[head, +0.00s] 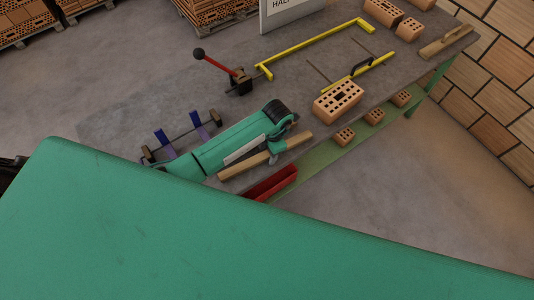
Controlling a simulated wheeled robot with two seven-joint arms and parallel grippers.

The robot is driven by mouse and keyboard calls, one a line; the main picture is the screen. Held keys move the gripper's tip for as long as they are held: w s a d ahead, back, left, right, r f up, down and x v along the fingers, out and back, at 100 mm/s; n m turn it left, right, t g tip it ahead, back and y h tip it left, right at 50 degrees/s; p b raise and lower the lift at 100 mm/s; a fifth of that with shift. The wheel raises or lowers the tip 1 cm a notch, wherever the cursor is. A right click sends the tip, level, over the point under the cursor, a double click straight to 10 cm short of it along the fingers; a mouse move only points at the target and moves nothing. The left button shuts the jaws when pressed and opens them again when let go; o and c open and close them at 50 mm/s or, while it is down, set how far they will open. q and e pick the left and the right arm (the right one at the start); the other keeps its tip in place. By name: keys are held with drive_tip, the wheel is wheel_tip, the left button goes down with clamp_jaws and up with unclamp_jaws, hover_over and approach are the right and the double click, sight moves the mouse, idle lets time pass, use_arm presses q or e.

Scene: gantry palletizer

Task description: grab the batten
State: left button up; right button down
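The batten (240,170) is a pale wooden strip lying slantwise along the near edge of the grey workbench (330,62). My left arm comes in from the left, beside and behind the batten. My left gripper (273,152) is at the batten's middle-right part, with a grey finger overlapping the wood. The wrist and forearm hide part of the gripper, so I cannot tell whether its fingers are closed on the batten. My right gripper is not in view.
A wooden float (446,42) lies far right. A red tray (271,184) and several small bricks are on the lower shelf.

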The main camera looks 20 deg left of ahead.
use_arm(q)
drive_tip(key=c, duration=1)
drive_tip(key=shift+r, duration=0.2)
